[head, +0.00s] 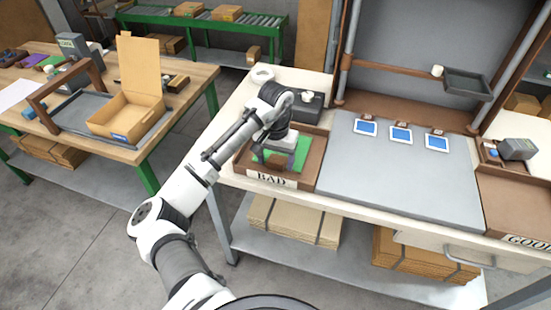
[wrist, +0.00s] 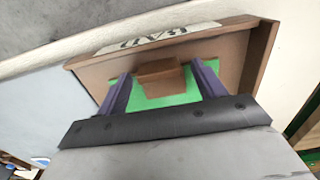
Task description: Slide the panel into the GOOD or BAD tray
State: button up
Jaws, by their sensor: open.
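A green panel (head: 292,150) lies in the brown BAD tray (head: 308,172), left of the grey mat. It also shows in the wrist view (wrist: 150,101), flat on the tray floor. A brown block (wrist: 160,78) sits over the green, between my fingers in the wrist view. My gripper (head: 275,157) is open above the panel, inside the BAD tray's walls. I cannot tell whether the fingers touch the panel or the block. The GOOD tray (head: 510,208) is at the far right of the bench and its near part is cut by the picture edge.
The grey mat (head: 390,190) fills the middle of the bench, with three small blue-and-white pieces (head: 401,135) along its back edge. A dark grey box (head: 307,106) stands behind the BAD tray. A grey device (head: 517,149) is by the GOOD tray. A wooden table (head: 190,78) stands left.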

notch_tip(320, 180, up, 14)
jog(key=b, duration=0.2)
dwell(0.6)
jog(key=shift+f, duration=0.1)
